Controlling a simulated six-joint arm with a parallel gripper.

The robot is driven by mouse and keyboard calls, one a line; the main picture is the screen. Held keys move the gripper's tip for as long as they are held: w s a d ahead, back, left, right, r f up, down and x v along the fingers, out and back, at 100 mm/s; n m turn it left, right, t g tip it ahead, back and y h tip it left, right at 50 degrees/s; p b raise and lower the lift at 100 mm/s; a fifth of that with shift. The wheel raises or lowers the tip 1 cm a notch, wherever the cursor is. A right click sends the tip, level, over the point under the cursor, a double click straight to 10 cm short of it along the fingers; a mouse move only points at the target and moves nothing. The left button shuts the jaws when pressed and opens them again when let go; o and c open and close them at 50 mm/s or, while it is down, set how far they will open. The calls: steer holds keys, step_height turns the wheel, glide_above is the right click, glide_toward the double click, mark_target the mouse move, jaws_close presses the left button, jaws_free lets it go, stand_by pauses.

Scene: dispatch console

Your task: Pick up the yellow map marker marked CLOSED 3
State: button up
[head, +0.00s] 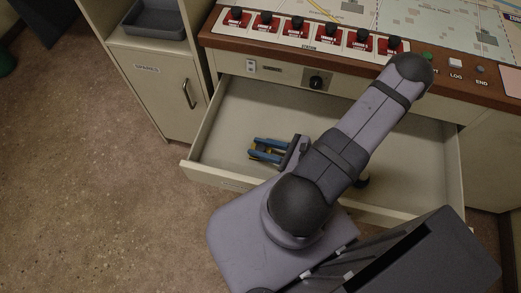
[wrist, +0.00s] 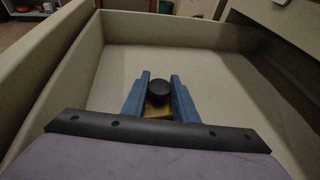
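The yellow map marker (wrist: 158,113) has a dark round knob (wrist: 159,91) on top and is down in the open drawer. In the head view a little of the yellow marker (head: 271,152) shows between the blue fingers. No lettering on it can be read. My gripper (wrist: 160,82) has its two blue fingers on either side of the marker, with the knob between them. My gripper (head: 258,147) is low in the left part of the drawer in the head view. Whether the fingers press on the marker or stand just clear of it cannot be told.
The pulled-out drawer (head: 215,127) has raised walls around the gripper, with bare floor beside it. The console (head: 225,40) overhangs the back, with a row of red switches and a map. A grey tray (head: 155,32) sits on the cabinet at left.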

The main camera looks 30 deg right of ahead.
mark_target(261, 148)
steer(key=shift+c, duration=1.1)
steer(key=shift+r, duration=0.1)
steer(key=shift+r+p, duration=0.8)
steer(key=shift+r, duration=4.15)
